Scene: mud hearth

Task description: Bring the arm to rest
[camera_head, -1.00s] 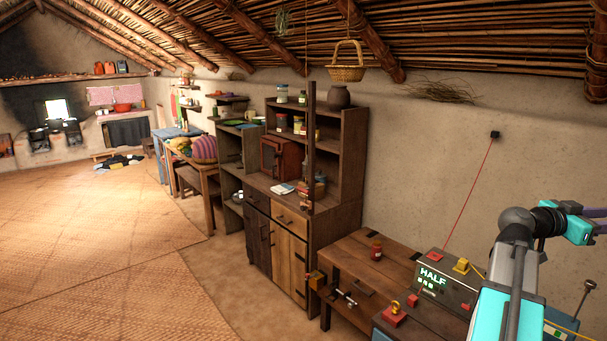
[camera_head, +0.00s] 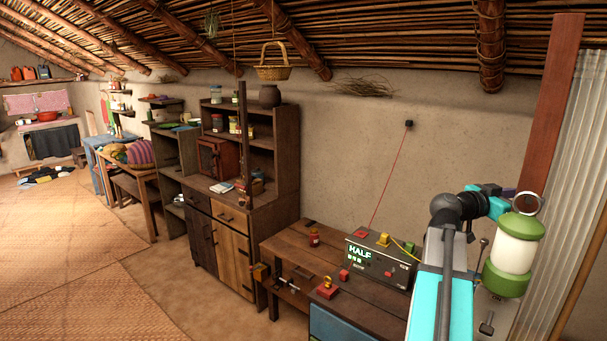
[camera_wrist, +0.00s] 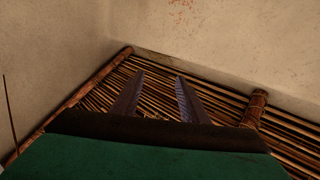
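My gripper (camera_head: 500,200) is at the right of the head view, raised above the low wooden table (camera_head: 290,245) and pointing right. In the wrist view my gripper (camera_wrist: 160,80) shows two grey fingers apart with nothing between them. Beyond them are the bare wall (camera_wrist: 215,35) and the cane roof (camera_wrist: 165,100). In the head view the fingertips lie close to a ring on top of a green-and-white lantern-like object (camera_head: 513,252). I cannot tell whether they touch.
A red plank (camera_head: 550,105) and a corrugated sheet (camera_head: 555,200) rise at the right. A dark cupboard (camera_head: 232,250) stands further left.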

